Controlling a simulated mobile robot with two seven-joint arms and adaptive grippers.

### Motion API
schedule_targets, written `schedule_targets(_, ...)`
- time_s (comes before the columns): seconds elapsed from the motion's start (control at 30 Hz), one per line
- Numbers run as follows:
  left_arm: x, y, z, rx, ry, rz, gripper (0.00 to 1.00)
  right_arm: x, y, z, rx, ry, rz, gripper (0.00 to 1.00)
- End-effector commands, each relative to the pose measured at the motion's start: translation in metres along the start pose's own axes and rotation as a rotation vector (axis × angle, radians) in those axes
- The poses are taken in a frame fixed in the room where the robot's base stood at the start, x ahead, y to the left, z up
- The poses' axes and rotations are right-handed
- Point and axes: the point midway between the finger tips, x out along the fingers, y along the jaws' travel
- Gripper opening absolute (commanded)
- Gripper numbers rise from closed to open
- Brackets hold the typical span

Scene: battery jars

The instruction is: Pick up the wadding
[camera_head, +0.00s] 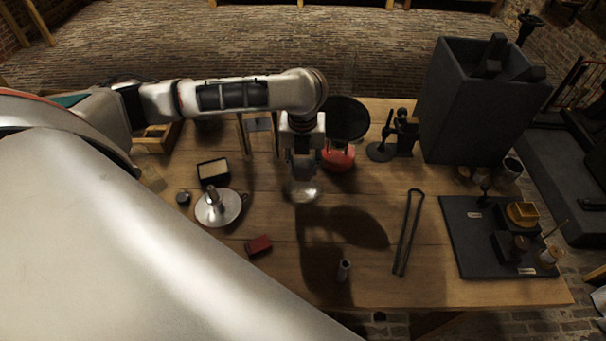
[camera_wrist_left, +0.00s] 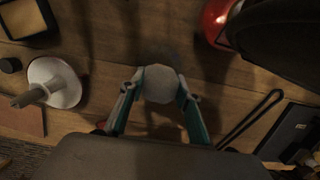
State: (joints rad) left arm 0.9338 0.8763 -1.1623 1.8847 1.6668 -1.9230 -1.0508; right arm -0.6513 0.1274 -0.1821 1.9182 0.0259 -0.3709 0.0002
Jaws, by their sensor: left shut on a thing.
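The wadding (camera_head: 303,192) is a pale, rounded lump held above the middle of the wooden table. My left gripper (camera_head: 302,182) comes down from above and is shut on it. In the left wrist view the wadding (camera_wrist_left: 158,84) sits between the two fingertips of my left gripper (camera_wrist_left: 160,92), with a finger against each side. Its shadow falls on the table, so it looks clear of the wood, though the exact height is hard to tell. My right gripper does not show in either view.
A candleholder-like white dish (camera_head: 218,207) and a dark red block (camera_head: 259,245) lie left. A red round object (camera_head: 338,156) stands behind the gripper. Black tongs (camera_head: 408,232) and a dark board (camera_head: 480,262) lie right. A small cylinder (camera_head: 344,270) stands near the front.

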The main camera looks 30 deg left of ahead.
Motion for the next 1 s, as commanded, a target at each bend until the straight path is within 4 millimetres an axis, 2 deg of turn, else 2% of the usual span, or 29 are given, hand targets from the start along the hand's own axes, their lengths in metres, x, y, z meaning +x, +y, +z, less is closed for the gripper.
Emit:
schedule_targets(0.03, -0.018, -0.001, 0.004, 0.000, -0.006, -0.003, 0.19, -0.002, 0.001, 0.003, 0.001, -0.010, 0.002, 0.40)
schedule_targets(0.2, -0.065, -0.001, 0.010, 0.001, -0.007, -0.003, 0.19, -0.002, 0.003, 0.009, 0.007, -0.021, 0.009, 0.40)
schedule_targets(0.43, -0.113, 0.000, 0.015, 0.001, -0.004, -0.001, 0.19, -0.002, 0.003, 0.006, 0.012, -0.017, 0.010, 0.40)
schedule_targets(0.7, -0.136, 0.000, 0.017, 0.000, -0.001, 0.000, 0.19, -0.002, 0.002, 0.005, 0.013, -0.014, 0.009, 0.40)
schedule_targets(1.0, -0.137, 0.000, 0.017, 0.000, 0.000, 0.001, 0.19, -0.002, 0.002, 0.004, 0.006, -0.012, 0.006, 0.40)
